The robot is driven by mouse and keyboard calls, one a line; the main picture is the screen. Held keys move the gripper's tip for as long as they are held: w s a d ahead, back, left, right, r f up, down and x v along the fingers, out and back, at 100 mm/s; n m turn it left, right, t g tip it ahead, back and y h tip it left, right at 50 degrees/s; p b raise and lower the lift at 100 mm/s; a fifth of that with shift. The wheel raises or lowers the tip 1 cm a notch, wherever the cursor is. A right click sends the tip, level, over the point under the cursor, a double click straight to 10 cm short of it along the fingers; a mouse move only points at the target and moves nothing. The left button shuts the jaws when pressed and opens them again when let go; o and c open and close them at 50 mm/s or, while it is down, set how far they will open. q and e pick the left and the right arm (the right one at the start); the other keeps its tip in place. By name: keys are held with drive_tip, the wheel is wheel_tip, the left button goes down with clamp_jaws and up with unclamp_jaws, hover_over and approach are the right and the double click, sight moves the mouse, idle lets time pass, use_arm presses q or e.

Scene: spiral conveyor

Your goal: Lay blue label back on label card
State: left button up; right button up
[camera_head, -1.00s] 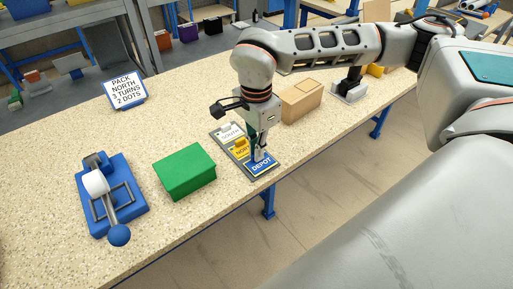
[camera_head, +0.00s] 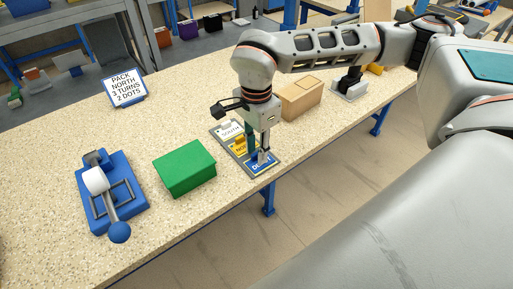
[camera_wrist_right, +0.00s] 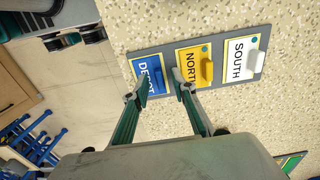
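The blue DEPOT label (camera_head: 267,167) lies flat at the near end of the grey label card (camera_head: 228,152). In the right wrist view, the blue label (camera_wrist_right: 147,67) is in line with the yellow NORTH label and the white SOUTH label. My right gripper (camera_head: 258,155) points down over the blue label. In the wrist view its fingertips (camera_wrist_right: 154,86) are spread apart, one on each side of the blue label's raised tab, and it appears open and clear of the tab. My left gripper is not in view.
The yellow label (camera_wrist_right: 190,61) and white label (camera_wrist_right: 236,52) sit on the card. A green box (camera_head: 184,169) and a blue device with a white roll (camera_head: 112,196) stand to the left. A cardboard box (camera_head: 302,98) is behind the gripper. A sign (camera_head: 125,87) stands farther back.

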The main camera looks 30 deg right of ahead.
sight(256, 153)
drive_tip(key=shift+r, duration=0.15)
wheel_tip(256, 153, up, 12)
idle(0.4)
idle(0.4)
